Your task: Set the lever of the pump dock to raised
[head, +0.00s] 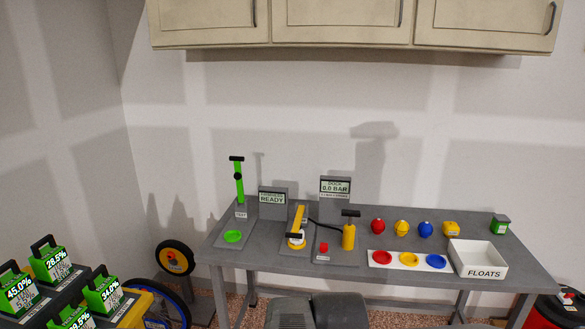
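The dock display (335,187) reads "DOCK 0.0 BAR" and stands at the back of a grey panel on the bench. A yellow pump (349,236) with a black T-handle stands on that panel, and a black hose runs from it to the left. Left of it, a yellow lever (299,218) lies slanted down toward the front, its black grip low over a white and yellow round part. A green lever (239,184) with a black grip stands upright on a separate plate further left.
A red button (323,248) sits in front of the pump. A "READY" display (272,198) stands between the levers. Coloured floats, a white tray (408,260) and a "FLOATS" box (478,258) fill the bench's right. Green battery packs (103,293) stand lower left. Cabinets (345,22) hang above.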

